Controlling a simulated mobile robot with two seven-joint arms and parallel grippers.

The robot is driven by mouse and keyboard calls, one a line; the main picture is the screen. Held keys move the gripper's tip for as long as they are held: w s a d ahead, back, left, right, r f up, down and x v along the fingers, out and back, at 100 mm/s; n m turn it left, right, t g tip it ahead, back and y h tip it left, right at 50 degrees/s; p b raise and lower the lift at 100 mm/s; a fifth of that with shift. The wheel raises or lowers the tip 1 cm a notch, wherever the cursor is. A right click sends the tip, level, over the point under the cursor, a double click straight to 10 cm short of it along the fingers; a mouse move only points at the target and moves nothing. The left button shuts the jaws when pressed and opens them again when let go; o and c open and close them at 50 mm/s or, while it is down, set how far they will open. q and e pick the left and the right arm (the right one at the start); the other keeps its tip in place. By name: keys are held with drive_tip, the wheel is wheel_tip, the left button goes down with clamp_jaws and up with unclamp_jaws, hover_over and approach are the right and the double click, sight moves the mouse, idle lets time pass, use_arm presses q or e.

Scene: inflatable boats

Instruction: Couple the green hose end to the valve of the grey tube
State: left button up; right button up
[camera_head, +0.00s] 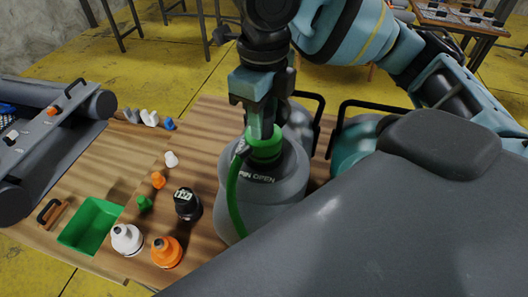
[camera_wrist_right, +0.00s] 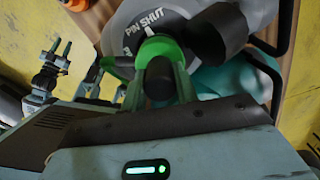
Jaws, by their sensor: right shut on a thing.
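The grey tube (camera_head: 290,185) stands on the wooden table with its rounded, lettered end up; "PIN OPEN" shows on it in the head view and "PIN SHUT" in the right wrist view. My right gripper (camera_head: 263,132) points down and is shut on the green hose end (camera_head: 265,149), at the top of the grey tube. The hose end also shows between the fingers in the wrist view (camera_wrist_right: 158,46). The green hose (camera_head: 232,195) hangs down the tube's left side. The hose end hides the valve; I cannot tell whether it is seated. My left gripper (camera_wrist_right: 61,50) is small at the wrist view's left edge.
A green tray (camera_head: 75,238), white (camera_head: 127,239) and orange (camera_head: 166,252) fittings and a black fitting (camera_head: 187,203) stand left of the tube. Black handles (camera_head: 365,105) rise behind the tube. A large dark grey surface fills the lower right.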

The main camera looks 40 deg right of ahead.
use_arm(q)
drive_tip(key=shift+s+f, duration=0.25)
use_arm(e)
drive_tip(key=shift+f, duration=0.85)
idle(0.6)
drive_tip(key=shift+r+m, duration=0.15)
drive_tip(key=shift+m, duration=0.25)
drive_tip(key=shift+m+p, duration=1.05)
drive_tip(key=shift+m, duration=0.55)
use_arm(q)
drive_tip(key=w+r+t, duration=0.1)
drive_tip(key=w+r, duration=0.3)
drive_tip(key=r, duration=0.1)
drive_tip(key=shift+w, duration=0.1)
use_arm(e)
drive_tip(key=m, duration=0.3)
drive_tip(key=shift+m, duration=0.5)
